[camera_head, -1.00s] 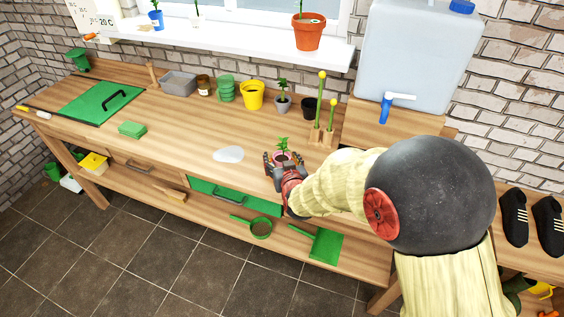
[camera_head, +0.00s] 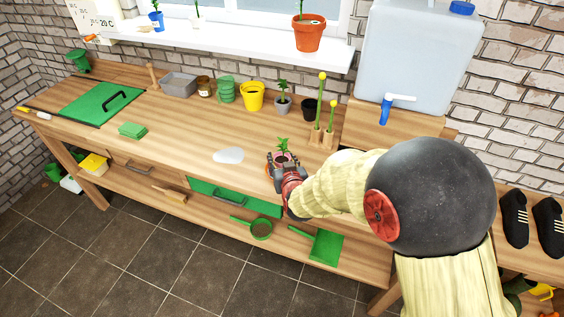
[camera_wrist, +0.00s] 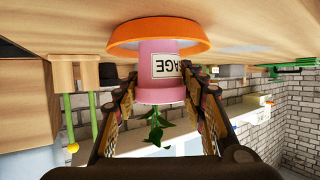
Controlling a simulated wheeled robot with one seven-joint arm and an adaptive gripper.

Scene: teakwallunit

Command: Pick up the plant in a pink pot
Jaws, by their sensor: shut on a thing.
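The plant in a pink pot (camera_wrist: 160,72) shows large in the wrist view, upside down in that picture. Its pot is pink with a pale printed label and an orange saucer (camera_wrist: 130,35) at its base. Its green leaves (camera_wrist: 156,130) point down the picture. In the head view the plant (camera_head: 282,146) stands near the front edge of the workbench, its pot mostly hidden by my gripper. My gripper (camera_head: 282,160) is shut on the pot, with a finger on each side; it also shows in the wrist view (camera_wrist: 158,92).
The wooden workbench (camera_head: 185,125) is clear to the left, apart from a white patch (camera_head: 229,156) and a green sponge-like block (camera_head: 132,130). Behind stand a grey-potted plant (camera_head: 283,103), a black pot (camera_head: 309,108), a yellow pot (camera_head: 252,95) and green stakes (camera_head: 331,118) in a wooden block.

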